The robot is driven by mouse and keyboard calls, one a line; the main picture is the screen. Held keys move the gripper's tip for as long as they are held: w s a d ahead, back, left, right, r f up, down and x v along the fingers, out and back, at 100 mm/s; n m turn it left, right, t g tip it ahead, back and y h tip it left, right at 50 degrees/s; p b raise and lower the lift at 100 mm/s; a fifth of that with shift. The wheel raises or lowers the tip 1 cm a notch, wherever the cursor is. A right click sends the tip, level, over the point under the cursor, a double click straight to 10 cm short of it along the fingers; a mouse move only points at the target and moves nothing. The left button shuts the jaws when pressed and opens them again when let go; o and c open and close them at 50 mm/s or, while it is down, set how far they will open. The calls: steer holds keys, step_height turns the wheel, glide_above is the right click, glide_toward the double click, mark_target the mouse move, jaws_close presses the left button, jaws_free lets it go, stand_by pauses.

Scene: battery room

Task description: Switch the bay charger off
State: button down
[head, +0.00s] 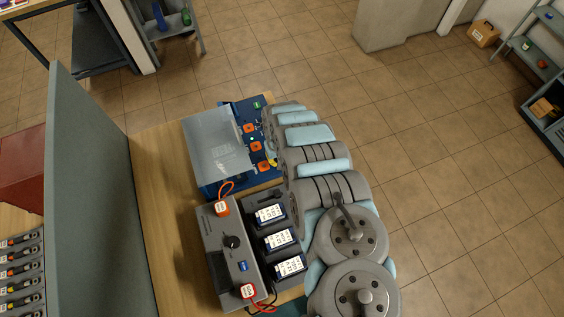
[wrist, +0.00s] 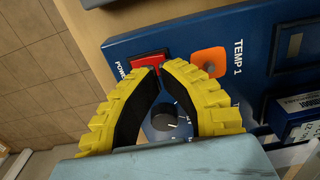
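A blue unit (head: 205,187) with a translucent lid (head: 217,145) and orange squares along its front stands on the bench in the head view. It appears to be the bay charger. In the wrist view its blue panel (wrist: 192,35) carries a red switch (wrist: 149,60) marked POWER, an orange square (wrist: 207,62) beside TEMP 1 and a round dial (wrist: 164,118). My gripper (wrist: 163,70) has its yellow fingertips together at the switch's lower edge, with nothing seen between them. I cannot tell whether they touch it. My arm mostly hides the gripper in the head view. The switch's position is unclear.
A grey box (head: 221,251) with a black knob and red-orange plugs stands in front of the blue unit. Several labelled batteries (head: 278,240) sit beside it, close to my arm. A grey partition (head: 92,205) borders the bench at left.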

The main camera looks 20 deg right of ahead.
steer(key=shift+f+b, duration=0.65)
steer(key=shift+f, duration=0.4)
stand_by(0.7)
steer(key=shift+r+p, duration=2.65)
steer(key=shift+r, duration=0.9)
